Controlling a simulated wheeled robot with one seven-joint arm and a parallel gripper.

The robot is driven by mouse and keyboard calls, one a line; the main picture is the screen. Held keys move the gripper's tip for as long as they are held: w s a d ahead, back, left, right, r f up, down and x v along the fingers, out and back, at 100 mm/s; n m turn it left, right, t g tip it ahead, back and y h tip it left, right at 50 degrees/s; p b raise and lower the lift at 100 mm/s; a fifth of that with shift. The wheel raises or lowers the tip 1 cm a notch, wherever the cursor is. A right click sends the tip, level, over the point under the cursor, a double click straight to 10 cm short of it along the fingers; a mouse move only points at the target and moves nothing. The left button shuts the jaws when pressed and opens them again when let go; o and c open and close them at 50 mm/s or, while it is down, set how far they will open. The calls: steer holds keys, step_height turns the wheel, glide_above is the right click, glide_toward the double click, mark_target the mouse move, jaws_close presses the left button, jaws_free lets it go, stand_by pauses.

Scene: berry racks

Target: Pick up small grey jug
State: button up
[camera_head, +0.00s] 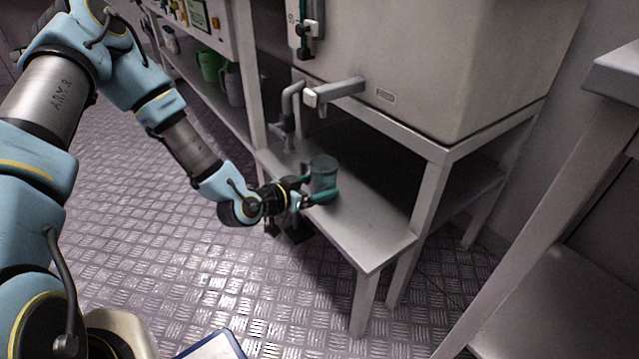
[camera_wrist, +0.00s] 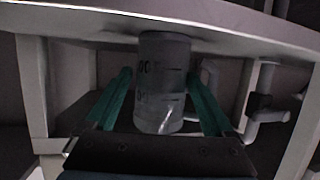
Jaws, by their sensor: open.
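The small grey jug (camera_head: 322,172) stands upright on a low metal bench (camera_head: 365,232), below the tap of a large tank. It looks translucent grey with measuring marks, and in the wrist view the jug (camera_wrist: 161,85) sits between the two green fingers. My gripper (camera_head: 318,193) is open, with one finger on either side of the jug. The wrist view also shows my gripper (camera_wrist: 163,108); its fingers appear apart from the jug's sides. The wrist picture looks upside down, with the bench top at its upper edge.
The tank's tap (camera_head: 335,91) and a bent grey pipe (camera_head: 289,115) are close behind the jug. A green jug (camera_head: 210,66) and another grey jug (camera_head: 234,84) stand on the shelf farther back. The bench's near end is clear.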

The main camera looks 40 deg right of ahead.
steer(key=x, duration=0.2)
steer(key=b+x, duration=0.1)
steer(key=x, duration=0.1)
steer(key=shift+w+f, duration=0.1)
steer(key=shift+f, duration=0.2)
steer(key=shift+w+d+f, duration=0.1)
steer(key=shift+d, duration=0.5)
steer(key=shift+c, duration=0.4)
jaws_close()
